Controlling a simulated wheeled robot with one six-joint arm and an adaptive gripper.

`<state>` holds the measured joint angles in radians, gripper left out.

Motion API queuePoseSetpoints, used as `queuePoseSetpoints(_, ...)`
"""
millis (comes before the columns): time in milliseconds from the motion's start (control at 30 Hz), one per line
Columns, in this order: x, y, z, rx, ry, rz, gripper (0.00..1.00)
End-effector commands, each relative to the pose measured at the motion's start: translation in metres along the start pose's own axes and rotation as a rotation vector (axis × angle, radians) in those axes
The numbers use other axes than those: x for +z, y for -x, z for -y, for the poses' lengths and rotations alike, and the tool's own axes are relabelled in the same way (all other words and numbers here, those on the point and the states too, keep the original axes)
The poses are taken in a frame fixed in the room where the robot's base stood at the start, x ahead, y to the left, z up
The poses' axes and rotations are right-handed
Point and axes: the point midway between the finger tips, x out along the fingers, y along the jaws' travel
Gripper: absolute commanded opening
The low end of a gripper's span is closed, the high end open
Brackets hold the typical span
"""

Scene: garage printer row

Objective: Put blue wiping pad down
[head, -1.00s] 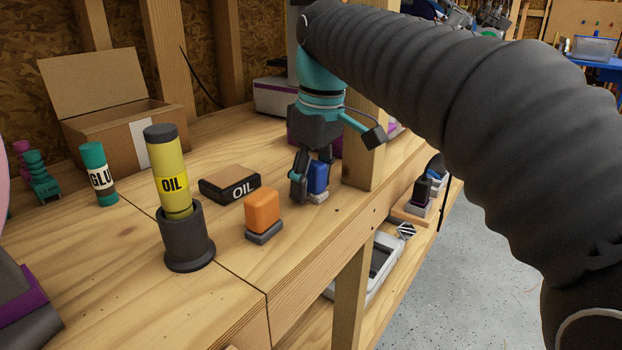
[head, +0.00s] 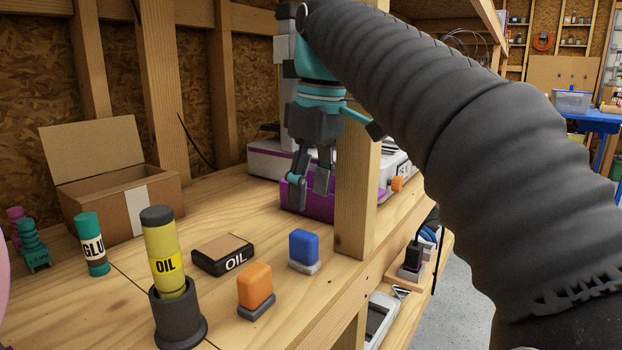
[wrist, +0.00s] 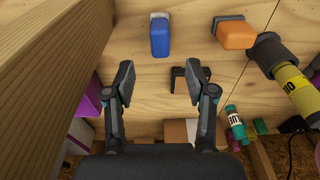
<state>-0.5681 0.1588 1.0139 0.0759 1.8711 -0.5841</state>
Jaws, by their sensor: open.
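The blue wiping pad (head: 304,247) stands upright on its light grey base on the wooden workbench (head: 225,222), just right of the orange pad. In the wrist view the blue pad (wrist: 160,38) is beyond my fingertips and apart from them. My gripper (head: 312,198) is open and empty, raised above the bench behind the pad. In the wrist view my gripper (wrist: 160,75) shows its two fingers spread wide with bare wood between them.
An orange pad (head: 254,287), a flat OIL box (head: 222,254) and a yellow OIL tube (head: 166,262) in a dark holder stand nearby. A wooden post (head: 356,195) rises close to my gripper's right. A cardboard box (head: 120,205) and glue bottle (head: 92,244) are at left.

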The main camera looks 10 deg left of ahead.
Motion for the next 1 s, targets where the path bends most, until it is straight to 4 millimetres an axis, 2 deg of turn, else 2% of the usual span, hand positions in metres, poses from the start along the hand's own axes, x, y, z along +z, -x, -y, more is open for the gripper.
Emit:
queuePoseSetpoints(367, 0.001, 0.008, 0.0, 0.001, -0.001, -0.001, 0.56)
queuePoseSetpoints(533, 0.014, 0.002, -0.004, 0.006, -0.046, -0.001, 0.56)
queuePoseSetpoints(667, 0.04, -0.013, -0.011, 0.017, -0.137, -0.002, 0.56)
queuePoseSetpoints(867, 0.09, -0.046, -0.017, 0.039, -0.297, -0.007, 0.56)
queuePoseSetpoints(1000, 0.136, -0.08, -0.014, 0.059, -0.433, -0.013, 0.56)
